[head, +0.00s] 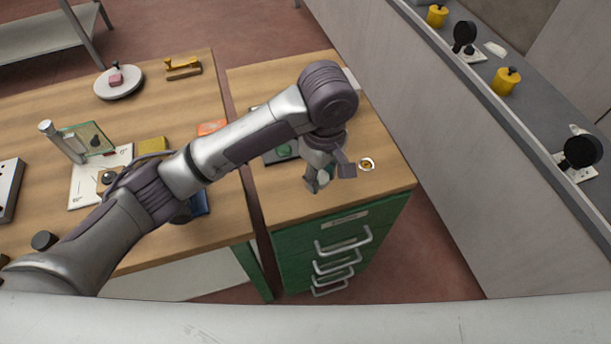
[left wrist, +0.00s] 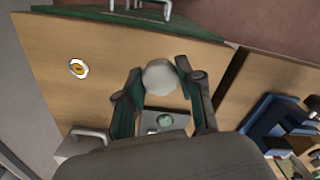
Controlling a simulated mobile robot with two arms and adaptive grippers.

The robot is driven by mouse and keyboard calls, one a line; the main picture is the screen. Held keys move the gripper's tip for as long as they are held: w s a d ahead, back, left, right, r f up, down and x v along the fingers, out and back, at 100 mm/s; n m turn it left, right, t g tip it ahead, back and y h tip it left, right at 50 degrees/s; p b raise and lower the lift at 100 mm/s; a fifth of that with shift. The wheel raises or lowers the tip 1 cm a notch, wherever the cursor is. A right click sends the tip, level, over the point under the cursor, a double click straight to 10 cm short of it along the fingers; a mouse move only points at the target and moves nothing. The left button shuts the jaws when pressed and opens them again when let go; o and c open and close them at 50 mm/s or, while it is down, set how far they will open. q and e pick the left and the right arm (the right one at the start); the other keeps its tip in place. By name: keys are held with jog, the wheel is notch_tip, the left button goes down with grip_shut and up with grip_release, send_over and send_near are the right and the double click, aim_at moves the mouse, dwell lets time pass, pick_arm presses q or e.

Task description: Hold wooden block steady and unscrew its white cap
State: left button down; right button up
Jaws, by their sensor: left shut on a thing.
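My left gripper (head: 330,177) is over the wooden top of the green drawer cabinet, near its front edge. It is shut on a pale, many-sided piece (left wrist: 160,77), which sits between the fingertips in the left wrist view (left wrist: 155,88). This piece looks like the white cap, but I cannot tell for sure. In the head view the fingers mostly hide it. I cannot make out a wooden block in either view. My right gripper is not in view.
A white ring with an orange centre (head: 366,164) lies right of my left gripper. A grey plate with a green disc (head: 284,153) lies behind it. The green drawer cabinet (head: 305,245) has protruding handles. The left workbench (head: 190,110) holds several tools. A grey counter (head: 470,85) runs along the right.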

pick_arm(q)
jog(key=w+a+f, duration=0.2)
jog(key=w, duration=0.1)
jog(key=w+f, duration=0.1)
jog(key=shift+w+a+p, duration=0.3)
jog(key=shift+a+p, duration=0.05)
jog(key=shift+a, duration=0.05)
jog(key=shift+f+p, duration=0.4)
jog(key=shift+f, duration=1.6)
jog(key=c, duration=0.7)
grip_release()
jog(key=shift+f, duration=0.1)
notch_tip(320, 180, up, 12)
jog(key=shift+r+b, duration=0.15)
jog(key=shift+b, duration=0.65)
